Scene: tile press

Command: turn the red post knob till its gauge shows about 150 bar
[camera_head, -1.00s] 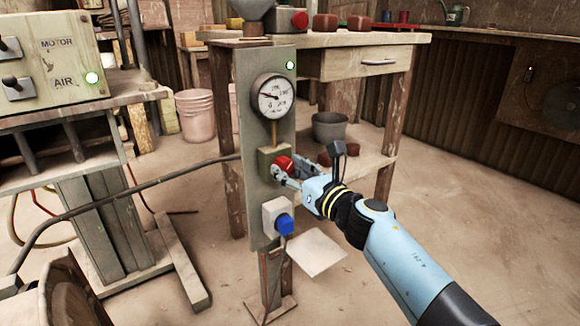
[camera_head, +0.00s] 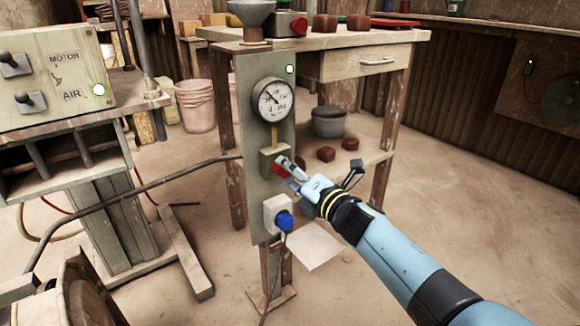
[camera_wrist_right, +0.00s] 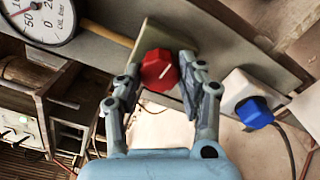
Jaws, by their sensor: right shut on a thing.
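The red knob (camera_head: 280,169) sits on a small box on the grey post (camera_head: 248,120). It also shows in the right wrist view (camera_wrist_right: 157,70), with a white line on its face. My right gripper (camera_head: 288,168) is shut on the knob, a finger on either side. The round white gauge (camera_head: 272,99) is above the knob; its needle points up and left. In the right wrist view the gauge (camera_wrist_right: 40,18) is marked "OIL bar" and cut by the frame edge; I cannot read an exact value. My left gripper is not in view.
A blue knob (camera_head: 284,222) on a white box is below the red one, with a cable hanging down. A MOTOR/AIR switch box (camera_head: 55,75) is at left. A workbench (camera_head: 320,40) stands behind.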

